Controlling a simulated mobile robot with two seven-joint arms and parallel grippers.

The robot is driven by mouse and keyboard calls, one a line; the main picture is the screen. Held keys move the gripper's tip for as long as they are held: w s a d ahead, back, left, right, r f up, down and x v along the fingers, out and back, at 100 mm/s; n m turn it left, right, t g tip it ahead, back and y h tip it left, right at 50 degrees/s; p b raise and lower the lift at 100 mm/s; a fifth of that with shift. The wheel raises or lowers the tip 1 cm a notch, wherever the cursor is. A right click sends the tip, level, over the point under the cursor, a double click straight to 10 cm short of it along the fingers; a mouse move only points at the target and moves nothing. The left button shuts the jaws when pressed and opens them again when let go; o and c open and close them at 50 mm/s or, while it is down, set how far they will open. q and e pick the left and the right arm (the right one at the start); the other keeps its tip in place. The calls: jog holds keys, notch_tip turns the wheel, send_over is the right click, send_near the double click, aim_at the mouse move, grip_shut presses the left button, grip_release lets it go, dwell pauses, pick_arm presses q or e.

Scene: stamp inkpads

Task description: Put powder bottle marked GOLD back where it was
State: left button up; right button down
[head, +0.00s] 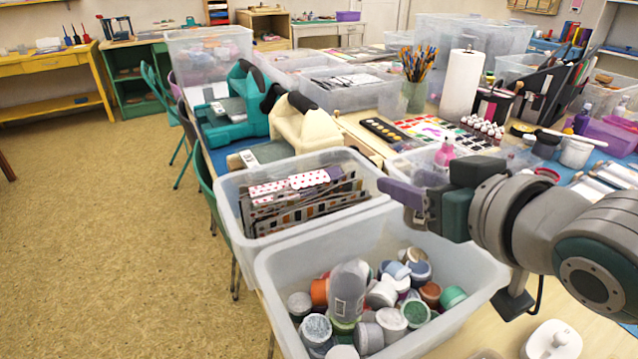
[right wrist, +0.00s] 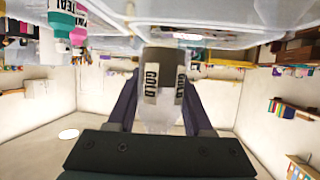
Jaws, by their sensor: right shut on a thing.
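The powder bottle marked GOLD (right wrist: 165,78) is between the two fingers of my right gripper (right wrist: 163,105) in the right wrist view. It is grey with white labels reading GOLD, and that view is upside down. The held bottle is mostly hidden there by the fingers. Another bottle, marked TEAL (right wrist: 72,18), shows at the upper left of the right wrist view. My left gripper is not in view.
The front clear crate (head: 290,262) holds several jars and a clear bottle (head: 348,292). A crate of patterned papers (head: 228,200) stands behind it. A pink bottle (head: 445,152) stands in a bin behind my gripper. A paper roll (head: 461,85) and brush cup (head: 414,96) stand further back.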

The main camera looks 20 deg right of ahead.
aim_at(453, 310)
notch_tip(453, 310, down, 6)
jog(key=shift+f+b, duration=0.25)
jog(key=shift+b, duration=0.6)
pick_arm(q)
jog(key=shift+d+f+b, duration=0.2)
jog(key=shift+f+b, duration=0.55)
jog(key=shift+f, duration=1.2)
pick_arm(e)
jog(key=shift+f, duration=1.9)
jog(key=shift+f, duration=0.15)
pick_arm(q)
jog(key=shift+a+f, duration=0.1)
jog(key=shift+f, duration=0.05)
pick_arm(e)
jog(key=shift+c, duration=1.5)
grip_release()
jog(key=shift+s+r, duration=0.1)
jog(key=shift+r, duration=0.15)
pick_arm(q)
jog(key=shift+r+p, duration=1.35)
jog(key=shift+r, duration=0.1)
pick_arm(e)
jog(key=shift+v, duration=5.85)
